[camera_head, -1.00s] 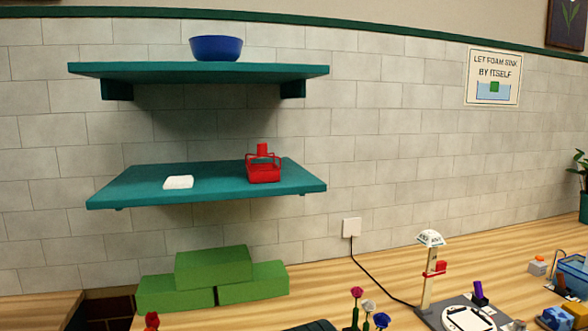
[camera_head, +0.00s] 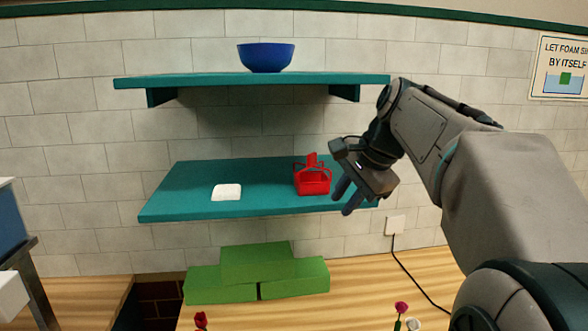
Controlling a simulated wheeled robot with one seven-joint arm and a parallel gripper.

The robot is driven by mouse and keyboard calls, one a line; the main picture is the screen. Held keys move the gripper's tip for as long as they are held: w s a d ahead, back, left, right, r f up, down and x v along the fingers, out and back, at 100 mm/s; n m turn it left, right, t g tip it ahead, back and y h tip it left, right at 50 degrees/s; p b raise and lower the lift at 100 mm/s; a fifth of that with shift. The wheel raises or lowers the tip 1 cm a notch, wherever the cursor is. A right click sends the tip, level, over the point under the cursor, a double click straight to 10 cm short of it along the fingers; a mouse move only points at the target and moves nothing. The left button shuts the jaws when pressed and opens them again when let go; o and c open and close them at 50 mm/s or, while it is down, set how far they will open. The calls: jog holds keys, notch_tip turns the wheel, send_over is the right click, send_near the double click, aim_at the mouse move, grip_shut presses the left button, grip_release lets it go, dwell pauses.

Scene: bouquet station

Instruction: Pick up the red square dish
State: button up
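The red square dish (camera_head: 312,186) sits on the lower teal shelf (camera_head: 260,203), right of its middle. It has low walls, and a red frame with a raised block stands up from it. My gripper (camera_head: 347,197) is to the right of the dish in the picture, with its fingers pointing down and left. The two fingers are apart with nothing between them, so it is open.
A white square piece (camera_head: 226,192) lies left of the dish on the same shelf. An upper shelf (camera_head: 200,82) with a blue bowl (camera_head: 266,57) hangs above. Green blocks (camera_head: 258,264) are stacked on the wooden counter below. A wall socket (camera_head: 395,225) is at right.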

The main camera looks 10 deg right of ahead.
jog(key=w+d+r+m+t+y+p, duration=0.1)
jog(key=w+d+r+m+p, duration=0.2)
jog(key=r, duration=0.7)
send_near(314, 186)
jog(key=x, duration=0.2)
jog(key=shift+w+d+f, duration=0.1)
jog(key=shift+w+f, duration=0.15)
jog(key=shift+w, duration=0.05)
jog(key=shift+p+x, duration=0.95)
jog(key=shift+x, duration=1.7)
jog(key=shift+s, duration=0.15)
grip_shut()
